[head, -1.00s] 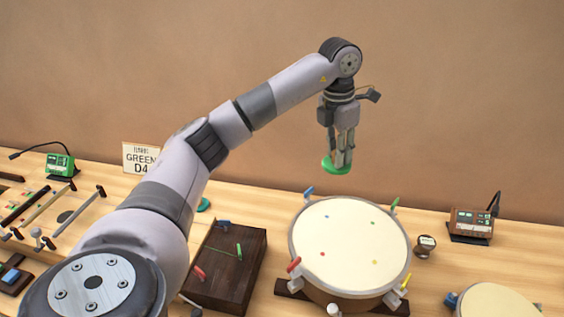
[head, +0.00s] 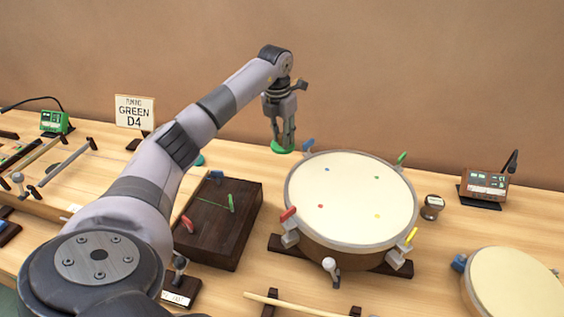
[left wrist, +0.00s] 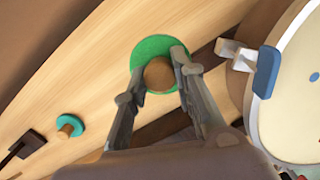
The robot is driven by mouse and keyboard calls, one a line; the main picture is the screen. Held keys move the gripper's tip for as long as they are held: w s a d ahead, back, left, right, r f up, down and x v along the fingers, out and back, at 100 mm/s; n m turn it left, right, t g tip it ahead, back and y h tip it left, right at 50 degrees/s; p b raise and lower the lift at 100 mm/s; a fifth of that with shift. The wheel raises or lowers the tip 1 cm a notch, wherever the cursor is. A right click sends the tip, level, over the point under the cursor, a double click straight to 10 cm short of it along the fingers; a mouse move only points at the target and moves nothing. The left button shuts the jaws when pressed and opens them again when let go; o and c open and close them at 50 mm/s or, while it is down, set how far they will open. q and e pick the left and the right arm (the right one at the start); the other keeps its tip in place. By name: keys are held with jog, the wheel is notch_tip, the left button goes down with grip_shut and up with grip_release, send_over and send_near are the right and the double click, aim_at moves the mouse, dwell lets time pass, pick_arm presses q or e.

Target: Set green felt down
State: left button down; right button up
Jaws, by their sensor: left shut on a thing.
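The green felt (head: 282,148) is a round green disc with a wooden knob on top. In the left wrist view the felt (left wrist: 151,47) shows below the fingertips, with its brown knob (left wrist: 159,74) between them. My left gripper (head: 283,141) points down and is shut on the knob. The felt is low over the wooden table (head: 330,143), behind the drum's upper left edge; whether it touches the table I cannot tell. My right gripper is not in view.
A large drum (head: 350,199) with coloured pegs stands just right of the felt, its blue peg (head: 308,146) close by. A dark wooden box (head: 222,222) is in front left. Another green disc with a knob (left wrist: 69,126) lies on the table to the left.

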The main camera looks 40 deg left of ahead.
pick_arm(q)
notch_tip(320, 180, down, 6)
jog(key=shift+r, duration=0.25)
notch_tip(320, 180, down, 4)
jog(key=shift+f, duration=0.2)
jog(key=shift+f, duration=0.15)
jog(key=c, duration=1.3)
grip_release()
jog(key=r+p, duration=0.3)
jog(key=r, duration=0.1)
jog(key=s+r+p, duration=0.1)
jog(key=r+p, duration=0.6)
jog(key=r, duration=0.1)
jog(key=shift+s+d+r, duration=0.1)
jog(key=shift+s+r, duration=0.1)
